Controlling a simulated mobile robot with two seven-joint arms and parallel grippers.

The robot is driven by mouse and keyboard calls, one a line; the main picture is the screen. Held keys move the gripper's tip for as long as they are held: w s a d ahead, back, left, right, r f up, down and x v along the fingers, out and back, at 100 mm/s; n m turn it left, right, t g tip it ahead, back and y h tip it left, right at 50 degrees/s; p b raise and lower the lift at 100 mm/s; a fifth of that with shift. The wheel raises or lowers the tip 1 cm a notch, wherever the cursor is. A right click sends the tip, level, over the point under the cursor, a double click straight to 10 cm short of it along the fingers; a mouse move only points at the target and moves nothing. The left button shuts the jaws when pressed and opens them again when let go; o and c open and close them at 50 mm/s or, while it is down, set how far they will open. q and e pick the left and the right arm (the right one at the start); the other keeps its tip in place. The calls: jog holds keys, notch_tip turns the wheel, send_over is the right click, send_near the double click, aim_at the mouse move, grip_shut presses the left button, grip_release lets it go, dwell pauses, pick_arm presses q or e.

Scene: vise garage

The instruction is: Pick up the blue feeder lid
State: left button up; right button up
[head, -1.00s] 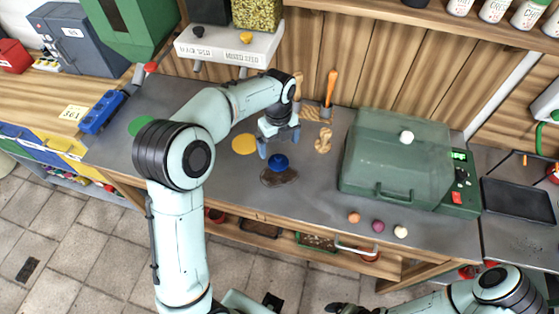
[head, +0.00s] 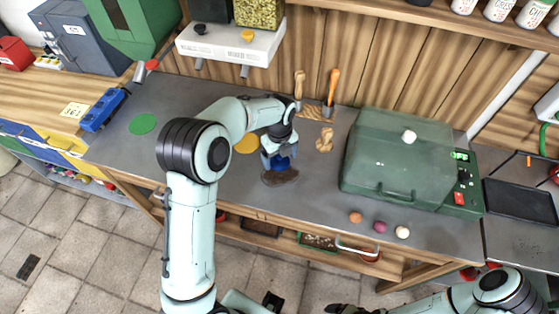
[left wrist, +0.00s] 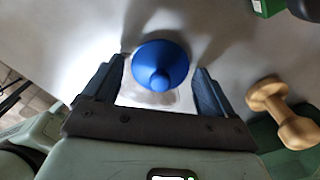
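The blue feeder lid (head: 283,162) is on the dark patch (head: 279,178) on the grey workbench, partly hidden by my left gripper in the head view. In the left wrist view the lid (left wrist: 161,66) is a round blue cone with a knob, lying between the fingertips with a gap on each side. My left gripper (head: 277,158) is open over the lid; its two blue fingers also show in the left wrist view (left wrist: 155,80). My right arm shows at the lower right of the head view, but its fingers are not clear enough to judge.
A green lidded box (head: 395,160) stands further right, with small balls (head: 379,226) in front. Yellow (head: 247,144) and green (head: 143,124) discs lie to the left. A white feeder shelf (head: 230,42) hangs behind.

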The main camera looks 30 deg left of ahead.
pick_arm(q)
jog(key=c, duration=0.7)
jog(key=shift+o, duration=0.2)
jog(key=shift+r, duration=0.15)
